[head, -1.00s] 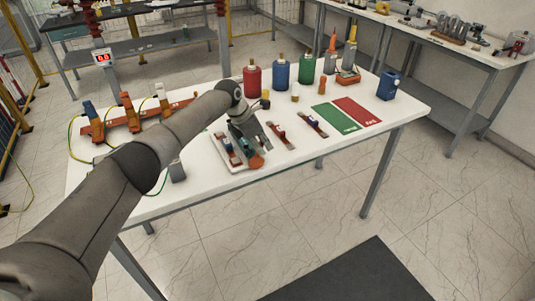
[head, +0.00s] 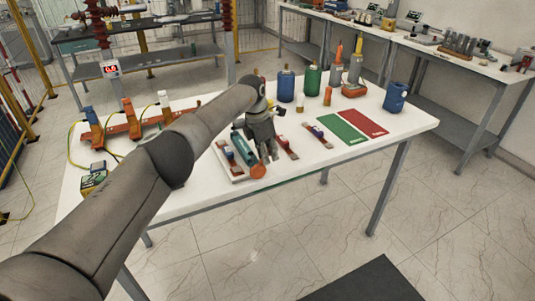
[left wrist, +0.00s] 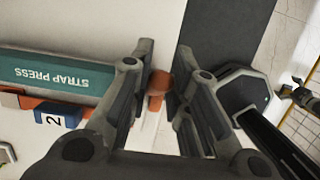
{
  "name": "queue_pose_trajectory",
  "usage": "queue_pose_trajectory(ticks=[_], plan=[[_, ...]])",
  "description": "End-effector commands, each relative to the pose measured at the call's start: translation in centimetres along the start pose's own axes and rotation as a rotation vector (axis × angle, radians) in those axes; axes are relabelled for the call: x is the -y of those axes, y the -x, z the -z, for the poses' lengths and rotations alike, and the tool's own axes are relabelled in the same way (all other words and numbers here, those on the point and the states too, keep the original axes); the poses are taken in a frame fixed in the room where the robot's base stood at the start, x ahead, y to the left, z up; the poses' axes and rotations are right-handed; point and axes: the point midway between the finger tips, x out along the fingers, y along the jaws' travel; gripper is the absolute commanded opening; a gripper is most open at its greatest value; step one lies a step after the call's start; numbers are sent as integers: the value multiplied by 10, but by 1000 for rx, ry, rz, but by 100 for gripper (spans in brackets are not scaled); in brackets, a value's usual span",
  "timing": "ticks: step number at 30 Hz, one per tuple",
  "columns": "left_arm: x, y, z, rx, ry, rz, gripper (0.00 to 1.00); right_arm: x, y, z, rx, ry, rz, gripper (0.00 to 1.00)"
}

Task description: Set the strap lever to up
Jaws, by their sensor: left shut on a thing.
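The strap press (head: 243,150) is a teal block marked STRAP PRESS on a white base at the table's front edge. Its teal body (left wrist: 60,75) fills the left of the left wrist view. An orange-red lever end (left wrist: 157,84) sits at the right end of the press; an orange round part (head: 258,171) shows there in the head view. My left gripper (head: 268,157) is at this end, pointing down. In the left wrist view its fingers (left wrist: 160,75) are on both sides of the lever end, shut on it. The lever's angle is hard to tell. My right gripper is not in view.
A blue block marked 2 (left wrist: 57,118) is beside the press. Small red-and-blue strips (head: 287,147) lie to the right, then a green mat (head: 342,128) and a red mat (head: 362,114). Bottles (head: 286,87) stand behind. An orange rack (head: 132,120) is at left.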

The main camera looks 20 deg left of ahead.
Motion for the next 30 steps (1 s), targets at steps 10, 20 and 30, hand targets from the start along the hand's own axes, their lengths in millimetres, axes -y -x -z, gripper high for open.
queue_pose_trajectory(ticks=[10, 20, 30], plan=[[1, -1, 0, 1, -1, 2, 39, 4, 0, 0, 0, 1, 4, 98], [0, 4, 0, 1, -1, 1, 39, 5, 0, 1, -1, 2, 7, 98], [-1, 66, 0, 2, -2, -2, 39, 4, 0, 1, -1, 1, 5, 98]])
